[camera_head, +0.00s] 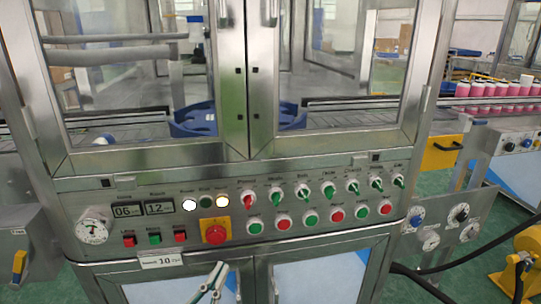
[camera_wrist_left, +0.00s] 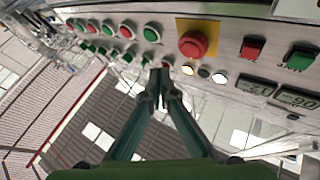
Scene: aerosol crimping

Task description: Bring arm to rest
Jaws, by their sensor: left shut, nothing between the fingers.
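My left gripper (camera_head: 212,282) shows at the bottom of the head view, low in front of the machine's lower doors. It is shut and empty. In the left wrist view its two green fingers meet at the tips (camera_wrist_left: 160,85), below the row of buttons. The control panel (camera_head: 225,184) carries a red emergency stop (camera_head: 215,234) on a yellow plate, which also shows in the left wrist view (camera_wrist_left: 193,44). The fingertips appear apart from the panel's controls, though the exact gap is hard to tell. My right gripper is not in view.
The panel has several rotary switches and red and green buttons (camera_head: 254,225). Closed glass doors (camera_head: 120,90) stand above it. At the right are a conveyor with pink cans (camera_head: 490,90), dark hoses (camera_head: 480,252) and a yellow motor (camera_head: 522,265). Green floor shows at right.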

